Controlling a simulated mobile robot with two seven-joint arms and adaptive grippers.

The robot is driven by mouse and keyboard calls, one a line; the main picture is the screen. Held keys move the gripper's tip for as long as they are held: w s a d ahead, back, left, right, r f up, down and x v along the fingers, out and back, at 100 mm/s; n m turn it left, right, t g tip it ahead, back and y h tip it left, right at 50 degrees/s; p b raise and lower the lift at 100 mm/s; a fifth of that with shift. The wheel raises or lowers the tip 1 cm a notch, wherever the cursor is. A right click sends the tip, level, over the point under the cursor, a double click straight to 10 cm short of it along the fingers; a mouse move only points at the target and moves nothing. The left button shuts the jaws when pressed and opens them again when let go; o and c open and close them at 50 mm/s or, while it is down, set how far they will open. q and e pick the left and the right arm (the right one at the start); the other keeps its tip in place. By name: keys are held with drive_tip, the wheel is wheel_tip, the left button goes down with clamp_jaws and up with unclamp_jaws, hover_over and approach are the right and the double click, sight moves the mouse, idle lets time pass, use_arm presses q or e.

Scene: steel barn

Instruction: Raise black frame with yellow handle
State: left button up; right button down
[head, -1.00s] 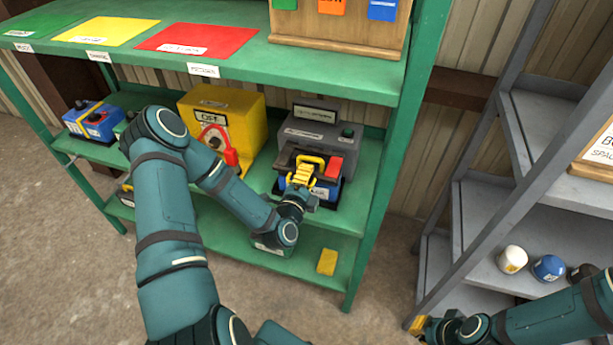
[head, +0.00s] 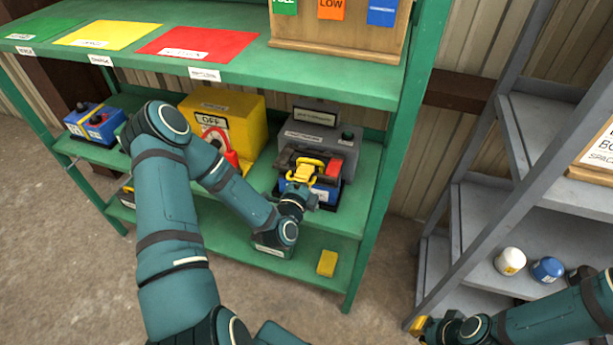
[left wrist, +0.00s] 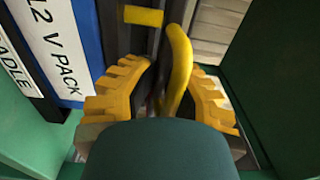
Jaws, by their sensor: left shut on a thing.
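The black frame (head: 286,158) with its yellow handle (head: 311,161) sits over a blue battery pack at the front of a grey unit on the green rack's middle shelf. My left gripper (head: 302,182) is at the handle. In the left wrist view the yellow handle (left wrist: 179,62) stands between the yellow finger pads of my left gripper (left wrist: 168,100), which are shut on it. The blue pack (left wrist: 58,40), marked "12 V PACK", is beside it on the left. The fingers partly hide the frame. My right gripper (head: 420,326) is low, near the grey rack; its jaw state is unclear.
The grey unit (head: 325,140) stands behind the frame. A yellow box with a red handle (head: 245,112) is to its left. The green upper shelf (head: 235,60) overhangs them. A green post (head: 388,150) is close on the right. A yellow block (head: 327,263) lies on the lower shelf.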

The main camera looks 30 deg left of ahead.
use_arm(q)
drive_tip(key=shift+r, duration=0.3)
drive_tip(key=shift+w+r+p, duration=0.25)
drive_tip(key=shift+r+p, duration=0.25)
drive_tip(key=shift+r, duration=0.35)
drive_tip(key=shift+o, duration=0.4)
drive_tip(key=shift+o, duration=0.8)
drive_tip(key=shift+w+a+r+p, duration=0.1)
drive_tip(key=shift+w+r+p, duration=0.15)
drive_tip(key=shift+r, duration=0.2)
drive_tip(key=shift+w+a+r+p, duration=0.1)
drive_tip(key=shift+w+r+p, duration=0.1)
drive_tip(key=shift+r, duration=0.25)
drive_tip(key=shift+o, duration=0.2)
drive_tip(key=shift+r, duration=0.1)
drive_tip(key=shift+o, duration=0.5)
drive_tip(key=shift+w+r, duration=0.45)
drive_tip(key=shift+r, duration=0.2)
